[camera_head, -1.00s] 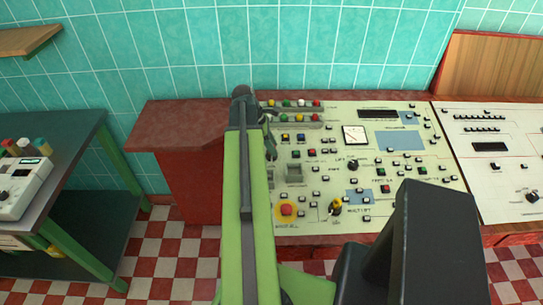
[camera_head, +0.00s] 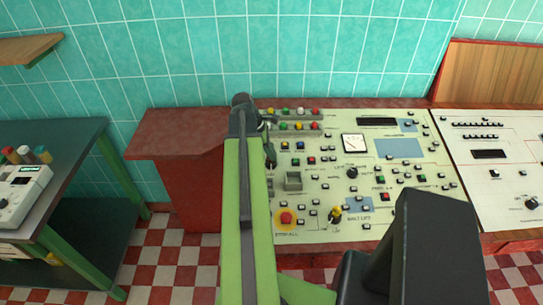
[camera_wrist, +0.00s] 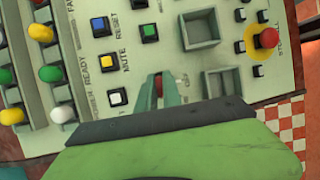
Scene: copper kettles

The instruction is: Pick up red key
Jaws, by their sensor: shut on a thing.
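My gripper (camera_head: 269,156) reaches over the left part of the cream control panel, its jaws small and dark in the head view. In the wrist view my gripper (camera_wrist: 159,92) has its two pale fingers close together, with a small red piece, the red key (camera_wrist: 159,85), showing between them. Most of the key is hidden by the fingers and the green wrist. I cannot tell whether it still touches the panel. The key cannot be made out in the head view.
The control panel (camera_head: 410,175) carries several buttons. A red stop button (camera_head: 286,217) on a yellow disc and a grey open recess (camera_wrist: 232,90) are close to my gripper. Coloured knobs (camera_wrist: 41,32) line the panel's left in the wrist view. A green-legged table (camera_head: 75,145) stands left.

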